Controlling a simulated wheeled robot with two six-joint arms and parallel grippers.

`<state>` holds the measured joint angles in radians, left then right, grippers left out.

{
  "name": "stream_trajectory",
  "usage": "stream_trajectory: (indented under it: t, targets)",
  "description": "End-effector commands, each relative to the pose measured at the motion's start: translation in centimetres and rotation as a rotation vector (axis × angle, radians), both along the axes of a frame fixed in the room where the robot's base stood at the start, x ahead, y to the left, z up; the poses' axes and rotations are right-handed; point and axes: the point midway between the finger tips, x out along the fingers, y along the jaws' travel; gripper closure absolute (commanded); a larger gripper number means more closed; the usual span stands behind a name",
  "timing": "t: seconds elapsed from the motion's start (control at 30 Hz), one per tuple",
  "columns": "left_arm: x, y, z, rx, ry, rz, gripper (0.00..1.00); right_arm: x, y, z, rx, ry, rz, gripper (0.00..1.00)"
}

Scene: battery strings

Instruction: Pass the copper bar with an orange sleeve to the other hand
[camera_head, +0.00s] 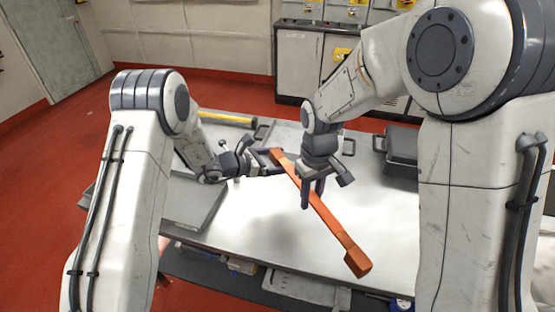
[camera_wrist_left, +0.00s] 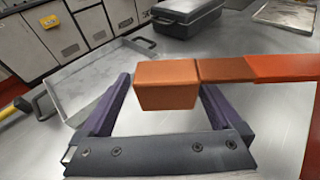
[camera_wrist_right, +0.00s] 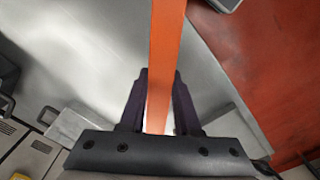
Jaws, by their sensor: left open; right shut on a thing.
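The copper bar (camera_head: 327,217) with an orange sleeve is held above the table, slanting from the far left to the near right in the head view. My right gripper (camera_head: 313,190) is shut on its sleeve, and the right wrist view shows the sleeve (camera_wrist_right: 166,50) between the fingers. My left gripper (camera_head: 268,162) is open at the bar's far end. In the left wrist view, that bare copper end (camera_wrist_left: 167,88) lies between the two spread fingers, with gaps at the sides. I cannot tell whether the fingers touch it.
A dark case (camera_head: 401,155) stands at the table's back right. A grey tray (camera_head: 195,212) lies at the left. A yellow-handled tool (camera_head: 226,118) lies at the back. The white table (camera_head: 270,225) is clear below the bar. Cabinets (camera_head: 299,62) stand behind.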

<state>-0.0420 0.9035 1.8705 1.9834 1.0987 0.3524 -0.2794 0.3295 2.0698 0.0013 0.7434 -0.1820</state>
Motion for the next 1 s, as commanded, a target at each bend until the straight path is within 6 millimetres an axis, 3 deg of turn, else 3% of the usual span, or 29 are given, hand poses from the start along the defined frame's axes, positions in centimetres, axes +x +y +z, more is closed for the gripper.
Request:
stream_trajectory:
  t: [0.1, 0.3, 0.37, 0.47, 0.5, 0.57, 1.0]
  targets:
    - [-0.01, 0.03, 0.03, 0.0, 0.0, 0.0, 0.02, 0.08, 0.04, 0.11, 0.0, -0.003, 0.0, 1.0]
    - [0.05, 0.12, 0.03, 0.0, 0.0, 0.003, 0.79, 0.0, 0.02, 0.09, 0.0, 0.0, 0.0, 1.0]
    - [0.1, 0.18, 0.02, 0.001, 0.0, 0.005, 1.0, -0.05, 0.01, 0.08, -0.001, 0.002, 0.0, 1.0]
    - [0.17, 0.27, 0.02, 0.002, -0.001, 0.008, 1.0, -0.14, -0.01, 0.06, -0.001, 0.004, 0.0, 1.0]
    - [0.25, 0.27, 0.19, -0.003, 0.0, 0.01, 1.0, -0.14, -0.01, 0.07, -0.001, 0.004, 0.0, 0.54]
    - [0.25, 0.25, 0.21, -0.003, 0.0, 0.01, 1.0, -0.12, 0.0, 0.07, -0.001, 0.004, 0.0, 0.34]
    - [0.06, 0.08, 0.21, -0.005, 0.0, 0.003, 1.0, 0.04, 0.04, 0.91, 0.0, -0.001, 0.0, 0.34]
